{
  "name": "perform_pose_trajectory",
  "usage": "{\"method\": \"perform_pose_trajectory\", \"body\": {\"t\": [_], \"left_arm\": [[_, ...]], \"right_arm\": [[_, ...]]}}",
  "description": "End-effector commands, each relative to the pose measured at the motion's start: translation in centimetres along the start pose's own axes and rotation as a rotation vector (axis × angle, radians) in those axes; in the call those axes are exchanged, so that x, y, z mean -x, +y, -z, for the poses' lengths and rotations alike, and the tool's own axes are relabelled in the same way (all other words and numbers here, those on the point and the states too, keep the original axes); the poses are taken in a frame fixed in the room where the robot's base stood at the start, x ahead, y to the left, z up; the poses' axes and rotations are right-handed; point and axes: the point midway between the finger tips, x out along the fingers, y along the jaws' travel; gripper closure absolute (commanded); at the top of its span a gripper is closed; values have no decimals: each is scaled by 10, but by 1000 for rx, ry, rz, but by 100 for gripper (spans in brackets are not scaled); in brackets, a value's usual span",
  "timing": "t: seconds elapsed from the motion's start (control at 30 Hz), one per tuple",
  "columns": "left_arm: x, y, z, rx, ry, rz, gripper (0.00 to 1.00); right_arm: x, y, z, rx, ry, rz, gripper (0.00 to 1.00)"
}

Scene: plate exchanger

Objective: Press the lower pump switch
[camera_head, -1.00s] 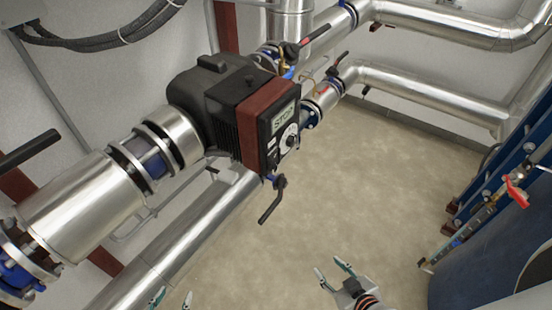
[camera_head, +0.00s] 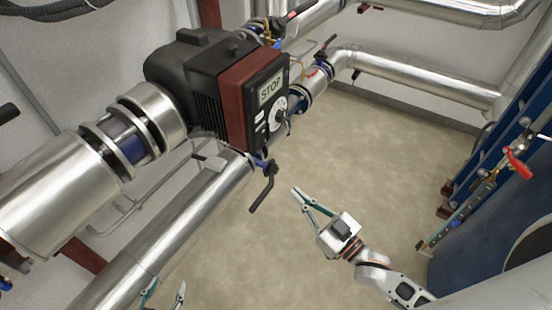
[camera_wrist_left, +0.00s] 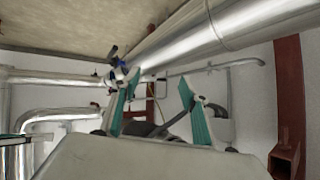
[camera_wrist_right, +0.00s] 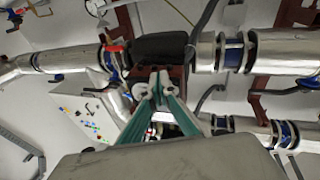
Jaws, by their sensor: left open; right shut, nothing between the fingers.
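The pump (camera_head: 200,75) is a dark grey motor with a red-brown band, mounted on a large silver pipe. Its front panel (camera_head: 270,95) faces right, with a "STOP" display, a white dial and small light keys (camera_head: 259,128) at the lower left; I cannot tell the lower switch surely. My right gripper (camera_head: 295,191) is shut and empty, below and right of the panel, apart from it. In the right wrist view its fingertips (camera_wrist_right: 158,76) overlap the pump (camera_wrist_right: 160,47). My left gripper (camera_head: 166,287) is open and empty at the bottom edge; it also shows in the left wrist view (camera_wrist_left: 157,80).
A black-handled valve lever (camera_head: 263,187) hangs just below the panel, left of my right gripper. A lower silver pipe (camera_head: 175,225) runs diagonally under the pump. Blue equipment with a red valve handle (camera_head: 517,160) stands at right. The floor between is clear.

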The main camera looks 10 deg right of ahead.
Motion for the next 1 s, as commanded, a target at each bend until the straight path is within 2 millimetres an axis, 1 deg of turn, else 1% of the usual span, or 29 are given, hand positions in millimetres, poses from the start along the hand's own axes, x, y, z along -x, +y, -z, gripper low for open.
{"method": "perform_pose_trajectory", "body": {"t": [0.03,0.17,0.3,0.43,0.5,0.7,1.0], "left_arm": [[-6,4,-11,-1,-3,-2,55],[-14,10,-27,-3,-9,-8,55],[-21,15,-42,-4,-16,-13,55],[-27,20,-53,-6,-22,-17,55],[-29,21,-55,-7,-23,-19,55],[-32,21,-53,-10,-15,-20,55],[-30,22,-55,-11,-19,-22,55]], "right_arm": [[-3,2,-2,-5,55,27,100],[-8,7,14,-37,208,96,100],[-3,16,26,-80,348,167,100],[4,26,34,-122,444,219,100],[8,31,38,-140,481,238,100],[14,39,45,-167,537,268,100],[14,39,47,-169,543,270,100]]}}
